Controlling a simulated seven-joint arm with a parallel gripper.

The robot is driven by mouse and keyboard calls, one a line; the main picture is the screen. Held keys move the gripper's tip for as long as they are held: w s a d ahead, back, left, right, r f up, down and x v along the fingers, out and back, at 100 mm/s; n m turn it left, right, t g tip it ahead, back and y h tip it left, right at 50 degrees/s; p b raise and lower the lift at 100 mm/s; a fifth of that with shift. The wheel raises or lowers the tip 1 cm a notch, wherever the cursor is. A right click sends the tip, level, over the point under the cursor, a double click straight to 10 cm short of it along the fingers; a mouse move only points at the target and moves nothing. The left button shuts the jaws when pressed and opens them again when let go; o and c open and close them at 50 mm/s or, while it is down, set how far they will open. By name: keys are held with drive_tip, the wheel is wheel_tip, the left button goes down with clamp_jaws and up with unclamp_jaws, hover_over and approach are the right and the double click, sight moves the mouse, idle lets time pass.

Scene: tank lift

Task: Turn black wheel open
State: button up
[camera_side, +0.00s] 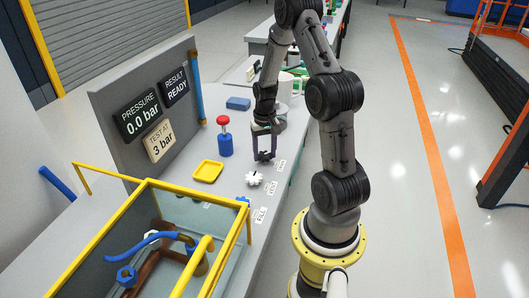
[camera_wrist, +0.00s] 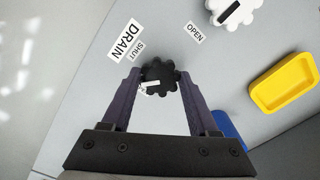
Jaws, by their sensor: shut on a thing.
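The black wheel (camera_wrist: 160,77) is a small lobed knob on the grey bench top, between a DRAIN label with SHUT beside it (camera_wrist: 128,42) and an OPEN label (camera_wrist: 194,33) in the wrist view. A white mark shows on the wheel's left lower part. My gripper (camera_wrist: 158,82) points down at the bench with its two purple fingers on either side of the wheel, shut on it. In the side view my gripper (camera_side: 265,156) stands over the wheel, which is mostly hidden between the fingers.
A white lobed wheel (camera_side: 254,178) sits close by, with a yellow tray (camera_side: 208,171) to its left. A blue cylinder with a red knob (camera_side: 224,138) stands left of my gripper. A yellow-framed tank (camera_side: 150,240) is at the front. The panel reads 0.0 bar and READY.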

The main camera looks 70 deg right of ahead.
sight(265, 154)
drive_tip(key=n, duration=0.4)
drive_tip(key=shift+n, duration=0.3)
drive_tip(key=shift+d+n, duration=0.1)
drive_tip(key=shift+n, duration=1.5)
drive_tip(key=o, duration=1.4)
drive_tip(key=shift+c, duration=0.2)
wheel_tip(265, 154, up, 14)
